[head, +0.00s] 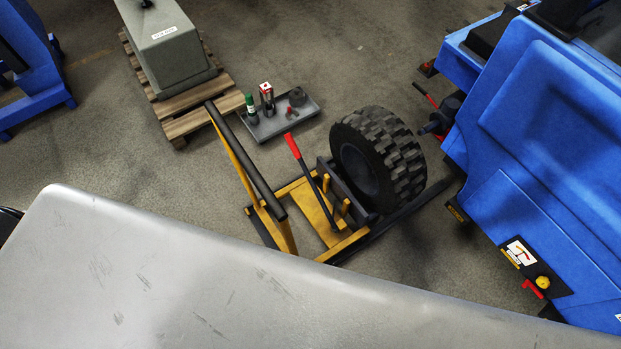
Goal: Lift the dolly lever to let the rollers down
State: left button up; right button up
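The yellow and black wheel dolly (308,205) stands on the floor in the middle of the head view. Its lever (314,185) is a dark bar with a red grip (292,146), tilted up toward the upper left. A black knobbly tyre (405,155) stands upright at the right side of the dolly, over its dark rails. The rollers cannot be made out clearly. Neither of my grippers shows in this view. The dolly's lower front part is hidden behind a large grey surface.
A large grey surface (190,270) fills the bottom. A blue machine (545,150) with a dark hub stands at right. A metal tray (262,129) with bottles lies behind the dolly. A wooden pallet (190,122) carries a grey block (172,50). Bare floor lies above the tyre.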

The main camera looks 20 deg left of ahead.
aim_at(289, 138)
jog(key=k+l+z, duration=0.1)
jog(key=k+z, duration=0.15)
jog(key=k, duration=0.4)
jog(key=z, duration=0.4)
jog(key=j+z, duration=0.1)
jog(key=z, duration=0.3)
jog(key=j+z, duration=0.1)
jog(key=z, duration=0.75)
jog(key=j+z, duration=0.1)
jog(key=z, duration=0.3)
jog(key=k+j, duration=0.2)
jog(key=j, duration=0.35)
jog(key=k+j, duration=0.2)
jog(key=j, duration=0.3)
jog(key=k+j, duration=0.25)
jog(key=j, duration=0.3)
jog(key=k+j+z, duration=0.1)
jog(key=j, duration=0.45)
jog(key=k+j, duration=0.3)
jog(key=j, duration=0.2)
jog(key=k+j, duration=0.25)
jog(key=j, duration=0.3)
jog(key=k+j, duration=0.25)
jog(key=j, duration=0.25)
jog(key=k+j+z, duration=0.1)
jog(key=j, duration=0.4)
jog(key=k, duration=0.1)
